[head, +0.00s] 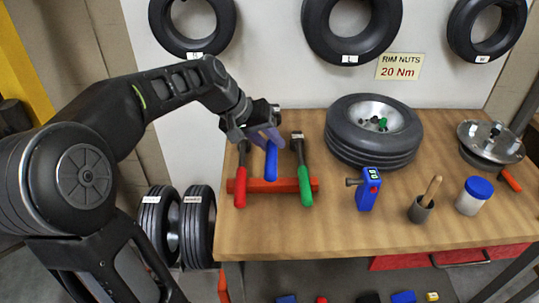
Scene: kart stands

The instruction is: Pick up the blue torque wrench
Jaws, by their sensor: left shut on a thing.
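The blue torque wrench (271,161) stands in the middle of a red-orange rack (286,185) on the wooden bench, between a red-handled wrench (240,187) and a green-handled wrench (305,187). My left gripper (268,136) reaches in from the left and is shut on the blue wrench near the upper part of its handle. The gripper hides the top of the blue wrench. I cannot tell whether the wrench is clear of the rack. My right gripper is not in view.
A wheel with black tyre (373,150) lies on the bench, with a blue power tool (368,190), a cup with a brush (423,207) and a blue-lidded jar (474,196) in front. A hub (490,143) is at right. Tyres hang on the wall behind.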

